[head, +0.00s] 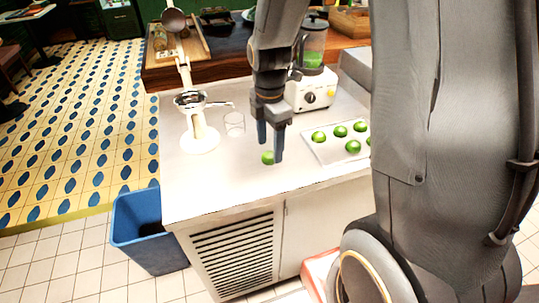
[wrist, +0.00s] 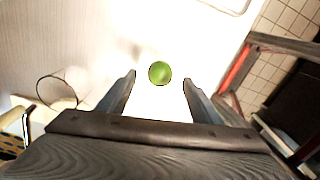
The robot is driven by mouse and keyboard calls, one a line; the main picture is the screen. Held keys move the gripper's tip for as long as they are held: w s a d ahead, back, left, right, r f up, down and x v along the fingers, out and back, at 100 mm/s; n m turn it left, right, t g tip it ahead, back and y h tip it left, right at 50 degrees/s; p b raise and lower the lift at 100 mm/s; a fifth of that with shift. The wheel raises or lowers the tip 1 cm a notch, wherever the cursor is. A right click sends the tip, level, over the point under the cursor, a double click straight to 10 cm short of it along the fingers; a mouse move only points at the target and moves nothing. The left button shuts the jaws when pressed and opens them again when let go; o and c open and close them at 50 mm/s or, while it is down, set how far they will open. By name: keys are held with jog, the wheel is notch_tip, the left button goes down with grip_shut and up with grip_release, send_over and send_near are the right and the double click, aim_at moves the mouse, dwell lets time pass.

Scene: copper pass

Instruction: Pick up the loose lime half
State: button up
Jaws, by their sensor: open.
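The loose lime half (head: 267,158) is green and rests on the white counter near its front, apart from the other limes. My gripper (head: 270,150) is above it with its fingers pointing down, and one finger stands in front of part of the lime in the head view. In the wrist view the lime half (wrist: 159,73) shows its round green side, just beyond and between the two fingertips (wrist: 159,80). The jaws are open with space on both sides of the lime. I see no contact.
A white tray (head: 318,152) with several limes lies right of my gripper. A clear glass (head: 234,124) and a white citrus press (head: 199,138) stand to the left. A blender (head: 312,90) stands behind. A blue bin (head: 150,232) is on the floor. The counter's front left is clear.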

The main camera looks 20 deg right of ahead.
aim_at(269, 156)
jog(key=shift+a+f, duration=0.1)
jog(key=shift+f, duration=1.25)
jog(key=c, duration=0.8)
jog(key=shift+r, duration=0.1)
